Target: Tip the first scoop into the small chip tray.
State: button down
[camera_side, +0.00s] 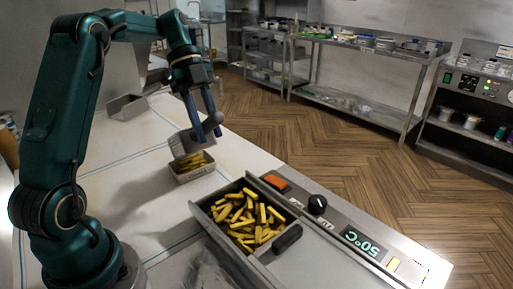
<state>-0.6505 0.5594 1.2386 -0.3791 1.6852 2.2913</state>
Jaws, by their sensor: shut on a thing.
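My gripper (207,132) is shut on a grey metal scoop (182,145), its blue fingers around the handle end. The scoop is tilted steeply, with its mouth low over the small chip tray (197,176). Several yellow chips (193,161) lie in the small tray, right under the scoop's lower edge. I cannot tell whether any chips are still inside the scoop, as its inside is hidden. The large chip bin (202,218) in front holds many loose chips (245,218).
A grey metal open container (128,107) stands farther back on the white worktop (135,180). A control panel (345,232) with a black knob and a display reading 50°C runs right of the bin. A black handle (288,239) is at the bin's near edge. Shelves stand well behind.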

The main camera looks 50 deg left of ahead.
jog(key=shift+s+d+r, duration=0.15)
jog(key=shift+s+d, duration=0.05)
jog(key=shift+d, duration=0.5)
jog(key=shift+d+y, duration=0.25)
jog(key=shift+y, duration=0.05)
jog(key=d+f+y, duration=0.4)
jog(key=f+y, duration=0.1)
jog(key=y, duration=0.1)
jog(key=shift+s+d, duration=0.2)
jog(key=shift+d, duration=0.05)
